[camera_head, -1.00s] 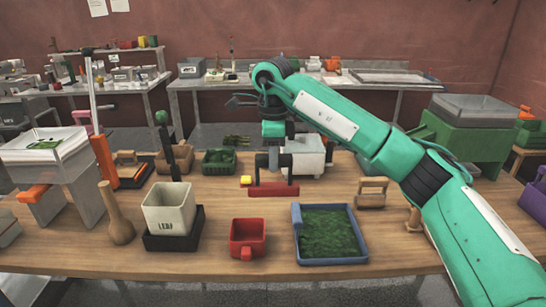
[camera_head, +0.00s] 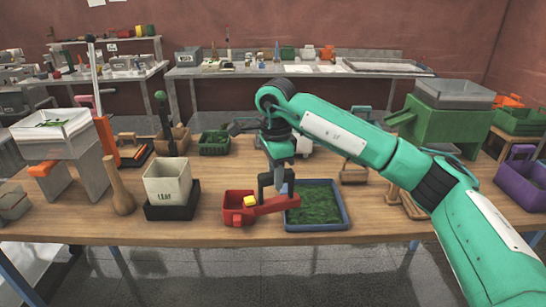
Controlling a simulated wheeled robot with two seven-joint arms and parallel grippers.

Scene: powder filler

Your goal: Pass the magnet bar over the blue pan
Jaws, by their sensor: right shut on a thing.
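My right gripper (camera_head: 277,190) is shut on the magnet bar (camera_head: 278,206), a red bar with a yellow block at its left end. The bar is held roughly level. In the picture its left end overlaps the red box (camera_head: 233,217), and its right end overlaps the left edge of the blue pan (camera_head: 320,227). I cannot tell how high the bar is above them. The blue pan holds green leafy material. My left gripper is not in view.
A white bin marked LEAF (camera_head: 168,187) in a black tray and a wooden pestle (camera_head: 119,188) stand to the left. A green hopper machine (camera_head: 447,122) stands at the back right. The front table edge is clear.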

